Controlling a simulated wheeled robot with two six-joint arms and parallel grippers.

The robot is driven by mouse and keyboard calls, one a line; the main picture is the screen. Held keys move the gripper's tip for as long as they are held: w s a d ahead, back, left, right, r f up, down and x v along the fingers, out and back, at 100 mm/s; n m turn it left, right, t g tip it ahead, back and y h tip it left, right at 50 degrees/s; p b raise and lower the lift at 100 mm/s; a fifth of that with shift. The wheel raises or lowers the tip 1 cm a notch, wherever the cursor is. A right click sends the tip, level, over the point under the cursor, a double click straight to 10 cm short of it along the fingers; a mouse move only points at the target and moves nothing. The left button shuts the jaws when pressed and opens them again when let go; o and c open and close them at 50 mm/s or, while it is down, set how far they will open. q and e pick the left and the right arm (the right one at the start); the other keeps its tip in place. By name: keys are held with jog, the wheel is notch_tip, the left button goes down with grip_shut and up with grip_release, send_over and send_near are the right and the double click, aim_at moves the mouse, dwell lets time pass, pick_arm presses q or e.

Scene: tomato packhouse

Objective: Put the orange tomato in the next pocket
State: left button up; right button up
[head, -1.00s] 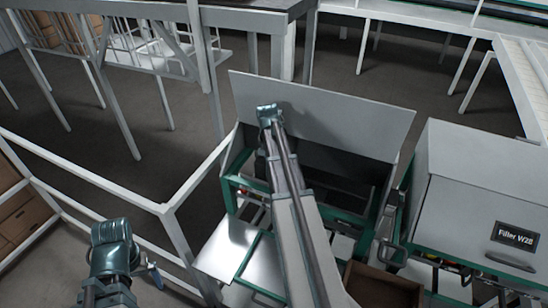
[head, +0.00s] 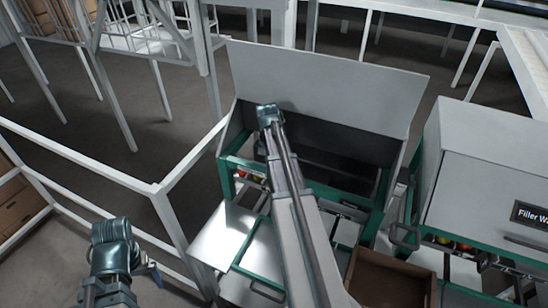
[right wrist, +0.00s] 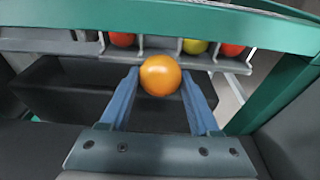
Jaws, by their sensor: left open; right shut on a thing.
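My right gripper (right wrist: 160,92) is shut on the orange tomato (right wrist: 160,76), which sits between its blue fingers in the right wrist view. Beyond it is a light grey row of pockets (right wrist: 213,61) with dividers. A red tomato (right wrist: 122,39) lies to the left, a yellow tomato (right wrist: 194,46) and a red one (right wrist: 231,49) to the right. The pocket directly behind the orange tomato is partly hidden. In the head view my right arm reaches into the open machine and hides its gripper. My left gripper (head: 153,273) is open and empty at lower left, away from the machine.
A green rail (right wrist: 200,22) runs along the far side of the pockets, with a green post at right. In the head view the machine's raised grey lid (head: 325,85) stands behind my arm. A brown box (head: 385,283) is at lower right, beside a closed filler (head: 490,170).

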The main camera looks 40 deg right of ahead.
jog(key=shift+f+b, duration=2.7)
jog(key=shift+f, duration=0.4)
jog(key=shift+s+a, duration=0.1)
jog(key=shift+a, duration=0.15)
jog(key=o, duration=1)
jog(key=shift+r, duration=0.15)
jog(key=r+p, duration=0.3)
jog(key=p, duration=0.1)
jog(key=a+r+p, duration=0.1)
jog(key=r+p, duration=0.3)
jog(key=s+a+r+p, duration=0.1)
jog(key=r+p, duration=0.2)
jog(key=r, duration=0.1)
jog(key=shift+r+p, duration=0.25)
jog(key=shift+p, duration=0.15)
